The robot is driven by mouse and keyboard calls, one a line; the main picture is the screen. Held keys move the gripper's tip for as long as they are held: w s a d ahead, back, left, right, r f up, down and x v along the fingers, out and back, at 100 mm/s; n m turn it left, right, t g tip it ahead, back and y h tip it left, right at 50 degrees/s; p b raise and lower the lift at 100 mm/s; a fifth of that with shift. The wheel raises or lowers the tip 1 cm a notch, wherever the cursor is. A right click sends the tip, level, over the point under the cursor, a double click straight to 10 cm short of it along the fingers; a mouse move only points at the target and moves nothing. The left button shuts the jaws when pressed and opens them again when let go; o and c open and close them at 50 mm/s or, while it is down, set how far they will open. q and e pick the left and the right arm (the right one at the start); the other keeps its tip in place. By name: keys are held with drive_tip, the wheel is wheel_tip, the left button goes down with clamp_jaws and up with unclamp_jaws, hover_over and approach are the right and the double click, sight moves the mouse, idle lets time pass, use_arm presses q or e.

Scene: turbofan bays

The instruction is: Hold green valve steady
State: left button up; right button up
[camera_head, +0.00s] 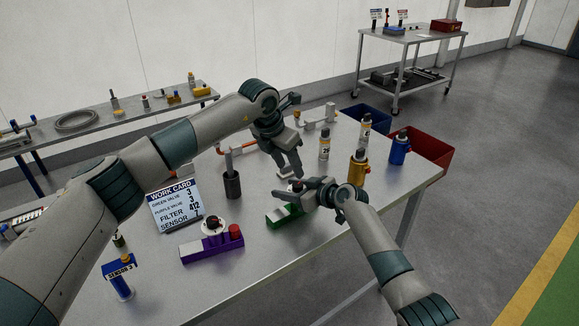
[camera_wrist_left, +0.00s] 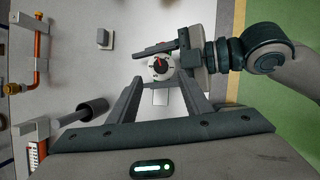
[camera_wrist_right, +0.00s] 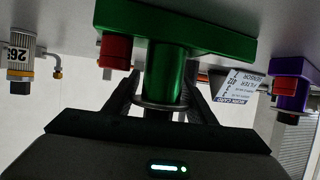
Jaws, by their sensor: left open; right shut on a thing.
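The green valve (camera_head: 281,216) sits on the table in front of my right gripper (camera_head: 303,192). In the right wrist view the green valve (camera_wrist_right: 205,36) shows its long body, a red knob and a green neck between my fingers. My right gripper (camera_wrist_right: 160,100) is shut on that neck. In the left wrist view the valve's white dial (camera_wrist_left: 160,69) with a red pointer lies just beyond my left fingertips. My left gripper (camera_wrist_left: 160,84) is open and empty above the valve; the head view shows it (camera_head: 292,138) above the table too.
A purple valve (camera_head: 212,246) stands left of the green one, near the work card (camera_head: 176,207) and a blue sensor (camera_head: 119,278).

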sight(298, 184)
use_arm(q)
drive_tip(key=shift+c, duration=1.4)
drive_tip(key=r+m, duration=0.1)
drive_tip(key=m, duration=0.1)
drive_tip(key=w+a+r+m+g+h, duration=0.1)
drive_tip(key=m, duration=0.1)
drive_tip(key=a+r+m+g, duration=0.1)
drive_tip(key=m, duration=0.1)
drive_tip(key=shift+w+a+r+m, duration=0.2)
drive_tip(key=shift+w+r+m, duration=0.1)
drive_tip(key=shift+m, duration=0.1)
drive_tip(key=shift+f, duration=0.15)
drive_tip(key=x, duration=1.1)
drive_tip(key=shift+s+d+f, duration=0.1)
drive_tip(key=shift+d+f, duration=0.2)
drive_tip(key=c, duration=0.8)
